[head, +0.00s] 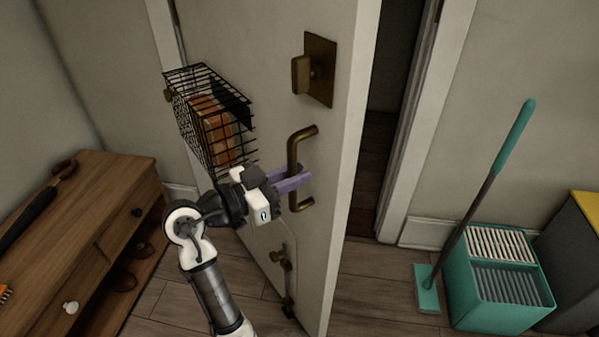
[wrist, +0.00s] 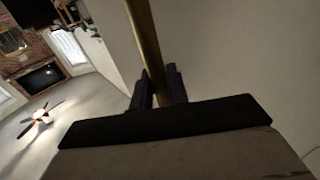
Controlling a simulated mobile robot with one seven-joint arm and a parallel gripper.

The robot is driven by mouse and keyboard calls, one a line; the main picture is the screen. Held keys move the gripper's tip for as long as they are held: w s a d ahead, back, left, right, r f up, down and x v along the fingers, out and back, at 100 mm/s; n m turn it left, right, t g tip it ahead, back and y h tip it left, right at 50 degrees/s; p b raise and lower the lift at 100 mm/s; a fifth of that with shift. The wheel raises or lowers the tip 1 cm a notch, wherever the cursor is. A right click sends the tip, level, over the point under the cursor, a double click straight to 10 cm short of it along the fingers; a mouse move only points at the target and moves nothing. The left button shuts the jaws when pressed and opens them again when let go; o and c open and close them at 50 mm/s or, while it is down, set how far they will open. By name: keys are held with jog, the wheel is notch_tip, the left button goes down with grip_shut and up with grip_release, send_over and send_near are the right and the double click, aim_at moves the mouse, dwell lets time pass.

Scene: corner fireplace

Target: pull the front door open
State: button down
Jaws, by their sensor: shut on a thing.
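The front door (head: 335,180) is white and stands ajar, with a dark gap on its right side in the head view. It carries a brass pull handle (head: 294,150) and a brass thumb-turn lock (head: 318,72) above it. My gripper (head: 300,181) has purple fingers and is shut on the lower part of the handle's upright bar. In the wrist view the handle (wrist: 146,45) runs down between my two dark fingers (wrist: 158,88). The fingers hide part of the bar.
A black wire basket (head: 190,105) holding a brown parcel hangs on the door. A wooden cabinet (head: 100,225) with an umbrella on top stands left. A teal bucket (head: 500,285) and a mop (head: 480,190) stand right of the doorway. Some floor is clear below the door.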

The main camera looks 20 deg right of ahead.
jog(key=c, duration=1.4)
grip_release()
jog(key=b+v, duration=0.1)
jog(key=v, duration=1.2)
jog(key=shift+a+b, duration=0.35)
jog(key=shift+a, duration=0.05)
